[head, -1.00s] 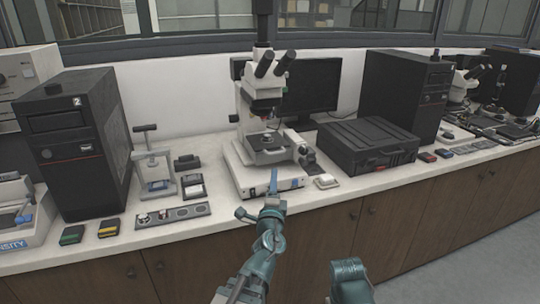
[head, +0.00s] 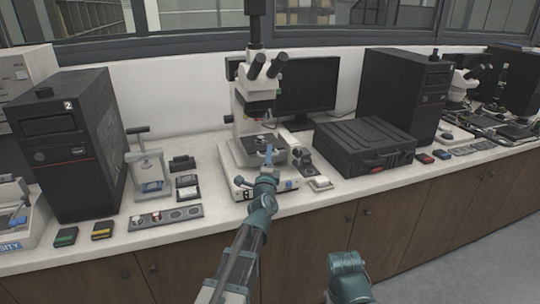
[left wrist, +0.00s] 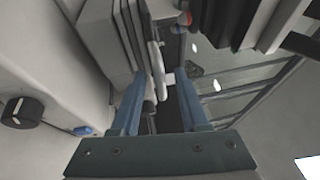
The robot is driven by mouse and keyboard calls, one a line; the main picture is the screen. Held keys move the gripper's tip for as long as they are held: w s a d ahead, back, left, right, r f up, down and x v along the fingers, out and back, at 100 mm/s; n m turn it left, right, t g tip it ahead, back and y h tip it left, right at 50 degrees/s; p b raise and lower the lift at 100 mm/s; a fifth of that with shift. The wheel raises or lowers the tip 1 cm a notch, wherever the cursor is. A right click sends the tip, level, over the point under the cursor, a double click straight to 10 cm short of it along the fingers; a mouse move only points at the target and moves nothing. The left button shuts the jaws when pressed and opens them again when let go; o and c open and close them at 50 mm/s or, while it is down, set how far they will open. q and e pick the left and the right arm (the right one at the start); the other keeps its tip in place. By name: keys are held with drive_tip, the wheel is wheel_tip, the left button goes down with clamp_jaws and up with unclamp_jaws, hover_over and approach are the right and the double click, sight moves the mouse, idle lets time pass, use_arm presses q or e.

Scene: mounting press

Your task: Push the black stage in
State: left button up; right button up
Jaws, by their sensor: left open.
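The microscope (head: 258,100) stands near the middle of the bench. Its black stage (head: 248,153) is a dark plate below the lenses, above the white base (head: 235,178). My left gripper (head: 268,155) is at the front of the stage, with its blue fingers pointing toward it. The gripper partly hides the stage's front, and I cannot tell whether they touch. In the left wrist view my blue fingers (left wrist: 162,100) are apart, with microscope parts in front of and between them. No held object is clear there.
A black case (head: 365,145) stands right of the microscope. A small press (head: 150,170) and a tray of round pieces (head: 165,217) are on its left. A monitor (head: 308,88) is behind. The bench's front edge (head: 200,236) runs below my left arm.

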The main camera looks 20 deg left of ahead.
use_arm(q)
clamp_jaws()
idle(0.3)
idle(1.2)
